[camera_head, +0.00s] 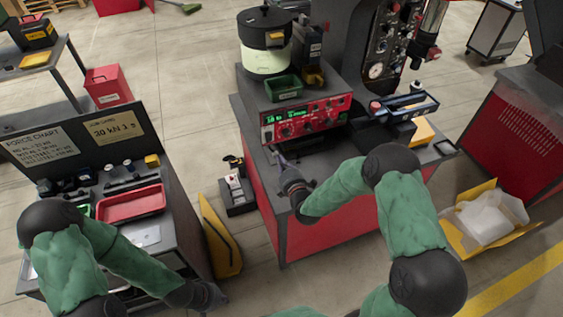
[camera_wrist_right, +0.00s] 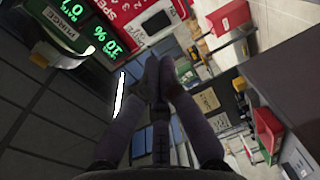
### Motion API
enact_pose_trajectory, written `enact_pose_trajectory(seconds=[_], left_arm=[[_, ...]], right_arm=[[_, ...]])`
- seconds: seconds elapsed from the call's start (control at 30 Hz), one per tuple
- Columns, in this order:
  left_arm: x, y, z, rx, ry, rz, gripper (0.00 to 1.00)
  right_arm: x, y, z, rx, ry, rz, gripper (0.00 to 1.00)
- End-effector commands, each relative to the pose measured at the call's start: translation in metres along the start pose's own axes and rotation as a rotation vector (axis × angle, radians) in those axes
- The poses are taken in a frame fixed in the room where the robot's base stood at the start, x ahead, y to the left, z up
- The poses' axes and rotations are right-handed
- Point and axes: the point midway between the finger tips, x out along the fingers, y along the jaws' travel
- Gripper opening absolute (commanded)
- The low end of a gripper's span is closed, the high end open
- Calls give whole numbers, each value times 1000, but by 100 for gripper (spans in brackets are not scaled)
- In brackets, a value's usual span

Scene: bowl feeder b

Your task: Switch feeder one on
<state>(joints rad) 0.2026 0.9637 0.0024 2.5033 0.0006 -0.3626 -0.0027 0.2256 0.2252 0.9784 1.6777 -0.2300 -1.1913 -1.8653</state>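A red feeder control panel (camera_head: 305,120) with green lit displays and several dark knobs faces me on the red-sided bench. Below the bowl feeder (camera_head: 265,45), it is the only feeder panel I can make out; no number is legible. In the right wrist view, its green display (camera_wrist_right: 105,38) and a black rocker-like part in a pale frame (camera_wrist_right: 155,22) show at the top. My right gripper (camera_head: 277,152) is just below the panel's left end, apart from it; its fingertips (camera_wrist_right: 158,68) are together and empty. My left gripper (camera_head: 218,298) is low at the left, its fingers unclear.
A green bin (camera_head: 284,88) sits above the panel. A black and blue device (camera_head: 405,105) stands right of it. A red tray (camera_head: 132,203) lies on the left bench. A yellow stand (camera_head: 221,240) and open carton (camera_head: 487,215) stand on the floor.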

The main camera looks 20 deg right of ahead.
Motion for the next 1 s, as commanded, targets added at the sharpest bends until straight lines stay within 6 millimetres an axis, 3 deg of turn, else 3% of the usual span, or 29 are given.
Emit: enact_pose_trajectory(seconds=[0.3, 0.5, 0.7, 1.0], left_arm=[[5, -2, 0, 0, 0, 0, 0], [8, -3, 0, 0, 0, 0, 0], [9, -3, 0, 0, 0, 0, 0], [9, -3, 0, 0, 0, 0, 0]], right_arm=[[61, -1, 0, 1, 1, 1, 0], [90, -1, -1, 1, 2, 0, 0], [105, -1, -1, 1, 1, 0, 0], [108, 0, -1, 1, 1, -1, 0]])
